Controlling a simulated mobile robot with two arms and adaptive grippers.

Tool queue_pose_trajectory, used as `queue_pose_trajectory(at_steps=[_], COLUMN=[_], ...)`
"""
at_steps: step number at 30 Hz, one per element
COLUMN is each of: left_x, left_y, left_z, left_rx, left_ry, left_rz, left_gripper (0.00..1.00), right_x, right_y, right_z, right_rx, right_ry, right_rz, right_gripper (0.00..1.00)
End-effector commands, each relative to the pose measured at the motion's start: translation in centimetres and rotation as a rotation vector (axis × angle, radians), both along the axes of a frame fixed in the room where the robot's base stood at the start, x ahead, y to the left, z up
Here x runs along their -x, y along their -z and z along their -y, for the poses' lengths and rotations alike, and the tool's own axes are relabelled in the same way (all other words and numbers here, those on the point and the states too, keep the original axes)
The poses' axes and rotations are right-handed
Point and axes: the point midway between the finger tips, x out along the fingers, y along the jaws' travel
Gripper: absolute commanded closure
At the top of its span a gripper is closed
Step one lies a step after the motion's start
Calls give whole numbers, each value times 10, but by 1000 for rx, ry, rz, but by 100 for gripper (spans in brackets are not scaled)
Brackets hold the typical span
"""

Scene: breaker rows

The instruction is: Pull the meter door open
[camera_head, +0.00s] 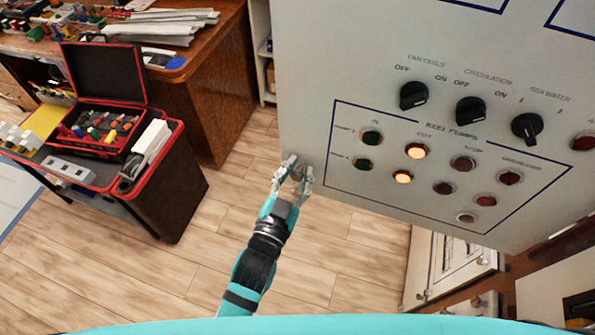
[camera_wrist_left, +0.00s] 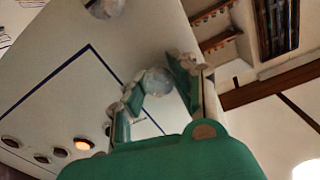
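A pale panel (camera_head: 440,205) with switches and lamps fills the upper right of the head view; I cannot tell whether it is the meter door. My left gripper (camera_head: 296,175) is at the panel's lower left edge. In the left wrist view, the left gripper (camera_wrist_left: 157,90) has its fingers apart, one on each side of a round grey knob (camera_wrist_left: 157,80) on the panel. I see no clear grip on the knob; contact is hard to tell. A second round grey piece (camera_wrist_left: 105,7) shows at the top of that view. My right gripper is not in view.
A black cart (camera_head: 165,195) with an open red-edged case (camera_head: 100,85) stands at the left. A wooden desk (camera_head: 215,70) is behind it. Wooden floor (camera_head: 215,235) is clear between cart and panel. White cabinet doors (camera_head: 455,262) are below the panel.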

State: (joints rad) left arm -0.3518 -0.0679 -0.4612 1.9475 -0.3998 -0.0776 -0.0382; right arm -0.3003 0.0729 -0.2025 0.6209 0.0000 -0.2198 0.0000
Motion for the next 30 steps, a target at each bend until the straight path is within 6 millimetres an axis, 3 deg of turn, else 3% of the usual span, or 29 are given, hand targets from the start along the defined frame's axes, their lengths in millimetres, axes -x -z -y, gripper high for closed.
queue_pose_trajectory(at_steps=[1,5,16,30], left_x=[0,0,8,92], left_y=[0,1,4,3], left_z=[0,0,-4,-37], left_rx=[1,-1,-3,-2], left_ry=[0,-1,-1,-1], left_rz=[0,-3,-8,-9], left_gripper=[67,51,51,51], right_x=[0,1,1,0], right_y=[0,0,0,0], right_z=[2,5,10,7], right_rx=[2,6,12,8], right_ry=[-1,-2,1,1], right_rz=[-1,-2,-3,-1], right_gripper=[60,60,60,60])
